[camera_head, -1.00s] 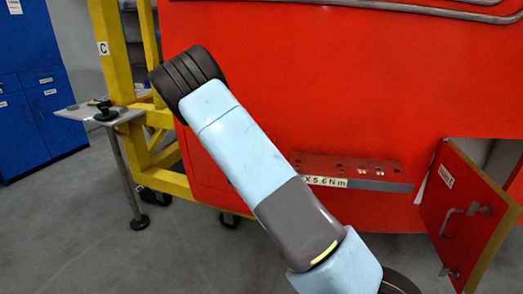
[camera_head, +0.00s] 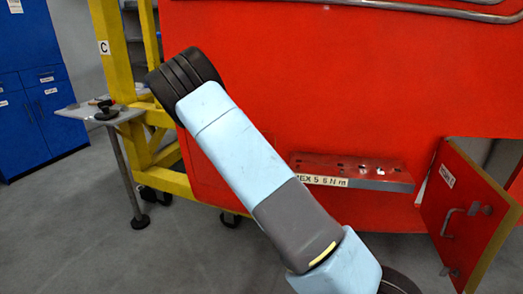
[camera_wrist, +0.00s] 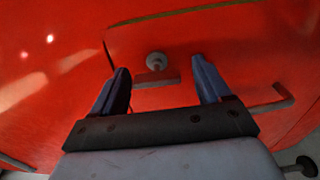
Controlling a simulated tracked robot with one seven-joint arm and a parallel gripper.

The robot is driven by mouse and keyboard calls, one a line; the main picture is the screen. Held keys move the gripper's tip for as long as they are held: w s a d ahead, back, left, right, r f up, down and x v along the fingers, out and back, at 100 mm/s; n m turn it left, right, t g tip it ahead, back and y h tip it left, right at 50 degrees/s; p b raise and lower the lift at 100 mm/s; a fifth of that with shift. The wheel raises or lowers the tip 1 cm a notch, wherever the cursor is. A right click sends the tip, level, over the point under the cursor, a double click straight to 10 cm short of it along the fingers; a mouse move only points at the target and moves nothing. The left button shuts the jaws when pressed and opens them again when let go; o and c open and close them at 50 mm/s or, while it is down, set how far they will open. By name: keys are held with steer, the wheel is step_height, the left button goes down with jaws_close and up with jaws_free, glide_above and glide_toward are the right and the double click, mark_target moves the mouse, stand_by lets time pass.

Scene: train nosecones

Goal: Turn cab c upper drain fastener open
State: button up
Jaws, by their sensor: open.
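In the wrist view my gripper (camera_wrist: 162,88) is open, with its two dark blue fingers apart and nothing between them. A round grey fastener (camera_wrist: 156,61) sits on the red cab panel (camera_wrist: 190,35), just beyond the fingertips and a little left of the middle of the gap. It does not touch the fingers. A small red ledge or plate (camera_wrist: 156,79) lies just below the fastener. In the head view my arm reaches across the red cab (camera_head: 330,90), and my gripper and the fastener are hidden.
A red step (camera_head: 355,171) with a torque label juts from the cab. An open red hatch door (camera_head: 462,205) hangs at the right. A yellow frame (camera_head: 112,55) marked C and a small side table (camera_head: 90,112) stand left. A red bar (camera_wrist: 270,104) shows right of the fingers.

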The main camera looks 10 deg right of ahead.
steer(key=shift+s, duration=0.1)
steer(key=v, duration=1.3)
steer(key=shift+s, duration=0.25)
steer(key=shift+a, duration=0.15)
